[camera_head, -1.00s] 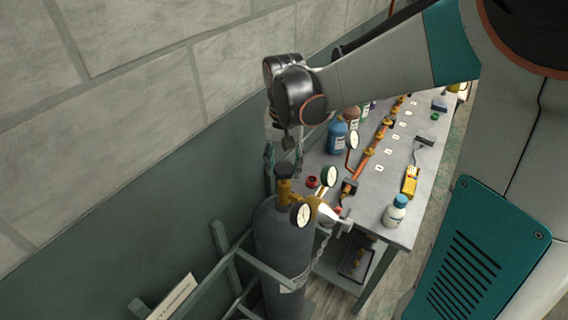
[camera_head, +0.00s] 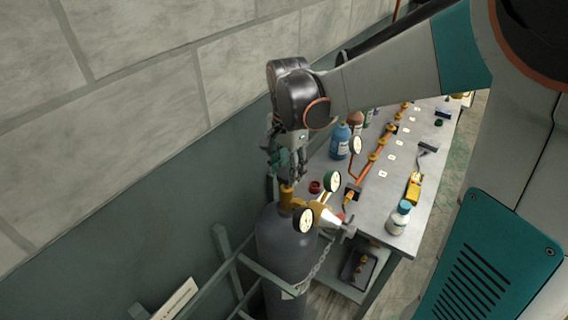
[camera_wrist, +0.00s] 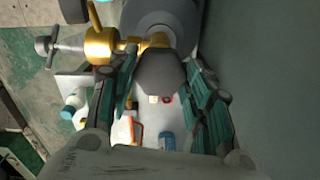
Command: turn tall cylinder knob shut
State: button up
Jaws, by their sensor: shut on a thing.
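The tall grey cylinder (camera_head: 283,240) stands upright at the wall, with a brass valve (camera_head: 288,198) on top. Its dark knob (camera_wrist: 158,70) sits between my fingers in the wrist view. In the head view the knob is hidden behind my gripper (camera_head: 284,165), which is at the valve top. My gripper also shows in the wrist view (camera_wrist: 160,62), one teal-padded finger on each side of the knob, shut on it. How far the knob is turned cannot be told.
A brass regulator with round gauges (camera_head: 303,220) sticks out right of the valve. A grey bench (camera_head: 345,205) behind holds bottles, an orange pipe with valves and a yellow meter (camera_head: 413,188). A rail frame (camera_head: 228,255) and chain surround the cylinder. The wall is close on the left.

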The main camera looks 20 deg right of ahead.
aim_at(287, 172)
dwell(0.4)
jog(key=o, duration=1.1)
jog(key=shift+c, duration=0.2)
notch_tip(287, 172, up, 12)
